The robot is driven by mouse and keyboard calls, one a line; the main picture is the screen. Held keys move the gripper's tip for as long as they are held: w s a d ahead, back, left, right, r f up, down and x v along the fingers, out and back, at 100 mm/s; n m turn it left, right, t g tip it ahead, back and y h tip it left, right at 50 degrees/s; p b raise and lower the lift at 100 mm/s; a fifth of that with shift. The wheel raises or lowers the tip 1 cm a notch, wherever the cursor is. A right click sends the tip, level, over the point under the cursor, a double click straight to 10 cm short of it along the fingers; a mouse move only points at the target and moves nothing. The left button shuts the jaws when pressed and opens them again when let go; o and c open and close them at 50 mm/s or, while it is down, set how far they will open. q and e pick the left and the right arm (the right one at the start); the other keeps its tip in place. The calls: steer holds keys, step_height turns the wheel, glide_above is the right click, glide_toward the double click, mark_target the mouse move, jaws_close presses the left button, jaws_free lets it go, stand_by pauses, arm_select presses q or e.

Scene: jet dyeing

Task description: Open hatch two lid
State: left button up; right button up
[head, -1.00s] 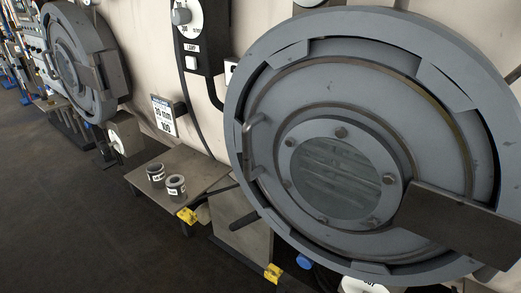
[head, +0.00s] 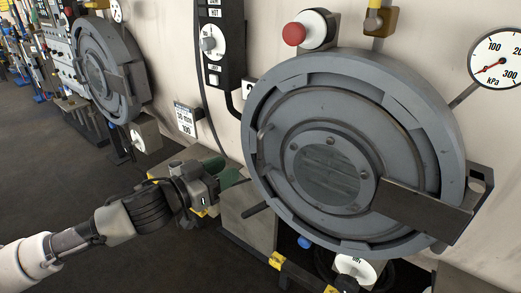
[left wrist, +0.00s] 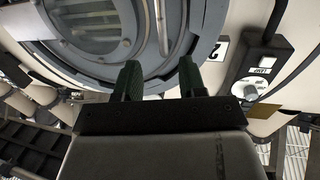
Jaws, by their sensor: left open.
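The hatch two lid (head: 290,115) is a large round grey door with a bolted glass window (head: 328,173), seated inside its thick locking ring (head: 262,95). A curved bar handle (head: 262,146) stands on its left side. A dark lever (head: 255,209) sticks out at the ring's lower left. My left gripper (head: 228,171) is open and empty, left of the ring and below the bar handle. In the left wrist view my green fingers (left wrist: 160,80) point toward the lid (left wrist: 60,55), with a metal bar (left wrist: 160,25) beyond them, apart from them. My right gripper is out of view.
A plate marked 2 (left wrist: 218,48) is on the wall beside the hatch. A control box (head: 212,45), a red button (head: 295,34) and a pressure gauge (head: 497,57) are on the wall. Another hatch (head: 100,60) stands far left. The floor (head: 70,180) at left is open.

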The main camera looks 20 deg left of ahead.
mark_target(258, 153)
arm_select(q)
steer(key=p+x, duration=0.3)
steer(key=x, duration=0.6)
steer(key=shift+w+d+p, duration=0.1)
steer(key=shift+w+p, duration=0.2)
steer(key=shift+w, duration=0.15)
steer(key=shift+w+d+f, duration=0.15)
steer(key=shift+w+d, duration=0.15)
steer(key=shift+w, duration=0.2)
steer(key=shift+c, duration=0.8)
jaws_close()
